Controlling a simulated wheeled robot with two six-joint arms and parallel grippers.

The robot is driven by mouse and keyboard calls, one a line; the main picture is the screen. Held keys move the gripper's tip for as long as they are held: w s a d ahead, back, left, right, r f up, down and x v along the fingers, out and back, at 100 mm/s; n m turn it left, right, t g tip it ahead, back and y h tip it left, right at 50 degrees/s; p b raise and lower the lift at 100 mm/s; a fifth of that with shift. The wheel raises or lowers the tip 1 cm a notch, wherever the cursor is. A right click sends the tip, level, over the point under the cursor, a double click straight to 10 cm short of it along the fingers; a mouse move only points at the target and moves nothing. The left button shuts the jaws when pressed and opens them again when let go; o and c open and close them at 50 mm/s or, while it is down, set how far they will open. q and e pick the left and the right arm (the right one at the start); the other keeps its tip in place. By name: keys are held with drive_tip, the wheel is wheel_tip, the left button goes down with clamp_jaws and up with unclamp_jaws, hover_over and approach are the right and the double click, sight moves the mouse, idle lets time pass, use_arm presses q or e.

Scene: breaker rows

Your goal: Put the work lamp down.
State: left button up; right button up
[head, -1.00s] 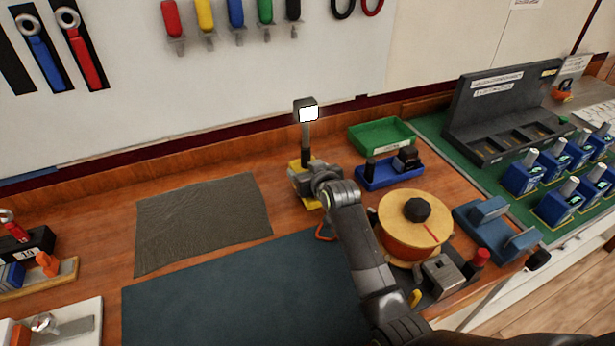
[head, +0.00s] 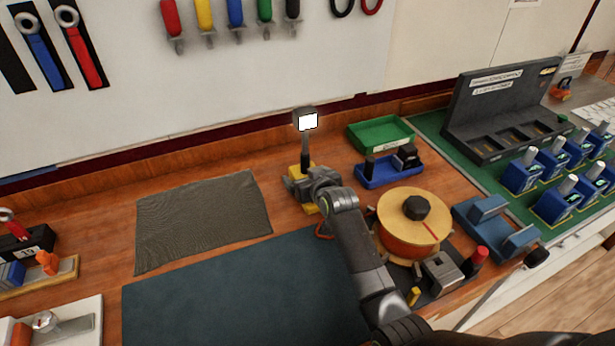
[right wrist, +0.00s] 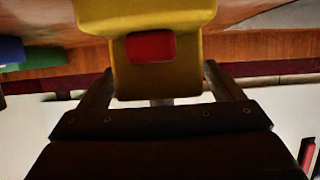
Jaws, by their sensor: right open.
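The work lamp (head: 307,121) stands upright near the back of the wooden bench, right of the grey mat. It has a lit white panel, a dark stem and a yellow base. My right gripper (head: 298,184) is at the base, partly hiding it, with its jaws open. In the right wrist view the lamp's yellow body (right wrist: 160,75) with a red patch sits between the two spread fingers. Whether a finger still touches it cannot be told. My left gripper is not in view.
A grey mat (head: 203,220) and a dark blue mat (head: 235,300) lie bare to the left. A blue tray (head: 375,178), a green tray (head: 365,137) and a cable spool (head: 405,235) stand right of the lamp, the spool close beside my right arm.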

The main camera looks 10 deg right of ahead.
drive_tip(key=shift+r, duration=0.15)
drive_tip(key=v, duration=1.2)
drive_tip(key=shift+b, duration=0.3)
drive_tip(key=shift+r, duration=0.1)
